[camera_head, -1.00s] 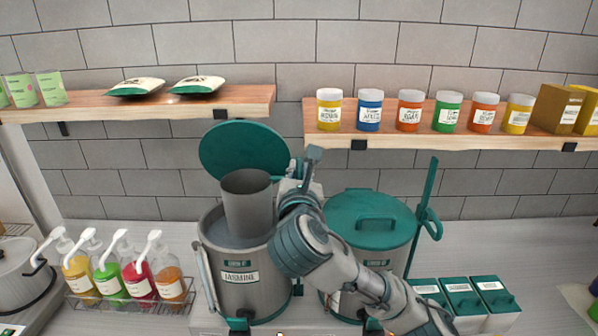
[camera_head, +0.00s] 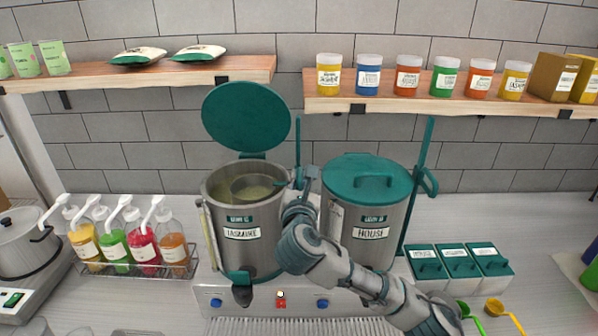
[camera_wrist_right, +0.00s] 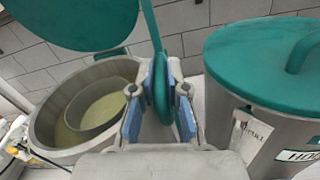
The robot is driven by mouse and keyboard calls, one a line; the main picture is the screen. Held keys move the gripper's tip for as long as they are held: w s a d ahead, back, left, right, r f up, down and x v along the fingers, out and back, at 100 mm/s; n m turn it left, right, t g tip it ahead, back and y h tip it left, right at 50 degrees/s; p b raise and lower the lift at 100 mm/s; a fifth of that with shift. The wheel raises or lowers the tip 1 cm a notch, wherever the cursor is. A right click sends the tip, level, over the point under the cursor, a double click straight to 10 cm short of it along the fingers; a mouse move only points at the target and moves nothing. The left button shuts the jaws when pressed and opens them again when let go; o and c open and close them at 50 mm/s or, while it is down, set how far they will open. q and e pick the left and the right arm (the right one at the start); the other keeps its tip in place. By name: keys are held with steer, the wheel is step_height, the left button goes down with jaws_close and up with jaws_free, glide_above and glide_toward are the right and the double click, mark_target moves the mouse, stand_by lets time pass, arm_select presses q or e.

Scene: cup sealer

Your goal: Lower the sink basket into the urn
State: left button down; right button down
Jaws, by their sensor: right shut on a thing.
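The sink basket (camera_head: 258,184) is a grey cylinder. It sits down inside the open jasmine urn (camera_head: 240,245), its rim near the urn's rim and greenish liquid around and in it. It also shows inside the urn in the right wrist view (camera_wrist_right: 98,118). My right gripper (camera_head: 303,178) is at the urn's right rim. In the right wrist view my right gripper (camera_wrist_right: 162,88) is shut on the basket's upright teal handle (camera_wrist_right: 158,62). The basket's lower part is hidden in the urn. My left gripper is not in view.
The jasmine urn's teal lid (camera_head: 247,115) stands open behind it. The closed house urn (camera_head: 368,225) is close on the right. Pump bottles (camera_head: 115,245) stand in a rack at left. Teal-lidded boxes (camera_head: 458,262) are at right. Shelves (camera_head: 235,70) run above.

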steer(key=shift+a+f, duration=0.1)
steer(key=shift+f, duration=0.25)
steer(key=c, duration=1.2)
jaws_free()
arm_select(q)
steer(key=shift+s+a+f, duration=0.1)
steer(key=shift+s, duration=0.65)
arm_select(e)
steer(key=shift+s+r, duration=0.1)
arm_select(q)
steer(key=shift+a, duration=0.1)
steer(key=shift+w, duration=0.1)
arm_select(e)
steer(key=s, duration=1.2)
